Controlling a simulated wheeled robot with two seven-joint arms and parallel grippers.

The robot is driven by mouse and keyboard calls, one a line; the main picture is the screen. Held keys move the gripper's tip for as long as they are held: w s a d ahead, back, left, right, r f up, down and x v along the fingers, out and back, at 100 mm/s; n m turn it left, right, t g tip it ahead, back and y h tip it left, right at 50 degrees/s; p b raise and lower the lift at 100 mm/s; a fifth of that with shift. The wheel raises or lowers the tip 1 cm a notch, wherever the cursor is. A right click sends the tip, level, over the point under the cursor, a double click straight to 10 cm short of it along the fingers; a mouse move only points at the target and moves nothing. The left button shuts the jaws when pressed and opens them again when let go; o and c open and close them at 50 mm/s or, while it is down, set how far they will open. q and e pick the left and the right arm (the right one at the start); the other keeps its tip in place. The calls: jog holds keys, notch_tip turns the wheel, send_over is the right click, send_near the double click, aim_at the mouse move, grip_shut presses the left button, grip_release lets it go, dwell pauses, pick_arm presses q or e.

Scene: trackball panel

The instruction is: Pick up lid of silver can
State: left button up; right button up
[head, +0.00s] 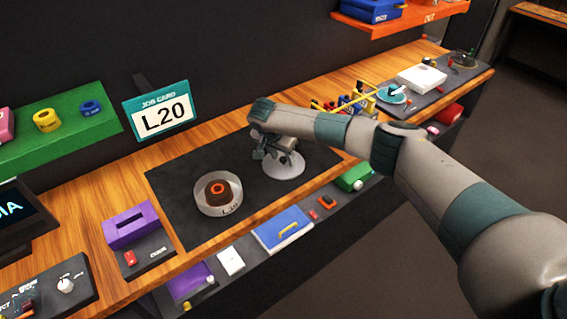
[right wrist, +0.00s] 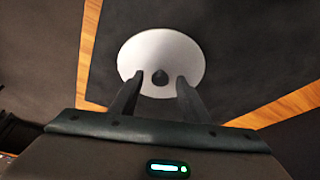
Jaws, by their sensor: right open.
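The lid is a pale silver disc with a small dark knob at its centre. It lies on the dark mat (head: 190,215) in the head view (head: 287,167), partly hidden by my right gripper, and shows nearly whole in the right wrist view (right wrist: 160,50). My right gripper (head: 265,155) is over the lid. In the right wrist view its fingers (right wrist: 157,82) are open, with the knob appearing between their tips; contact cannot be told. My left gripper is out of view.
A job card reading L20 (head: 160,112) stands behind the mat. A purple slotted box (head: 131,226) is at the left. A blue panel with a yellow handle (head: 282,231) is along the front edge. A green shelf (head: 70,128) is at the back left.

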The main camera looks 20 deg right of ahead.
aim_at(283, 159)
grip_shut()
jog(key=shift+r, duration=0.1)
jog(key=shift+r+b, duration=0.35)
jog(key=shift+b, duration=0.1)
jog(key=r+b, duration=0.2)
jog(key=r, duration=0.1)
jog(key=shift+d, duration=0.2)
jog(key=s+d+r+b, duration=0.3)
jog(key=d+r+b, duration=0.2)
jog(key=d, duration=0.5)
notch_tip(283, 159, up, 2)
jog(key=shift+s+d+r, duration=0.1)
jog(key=shift+s+d, duration=0.2)
jog(key=shift+s, duration=0.1)
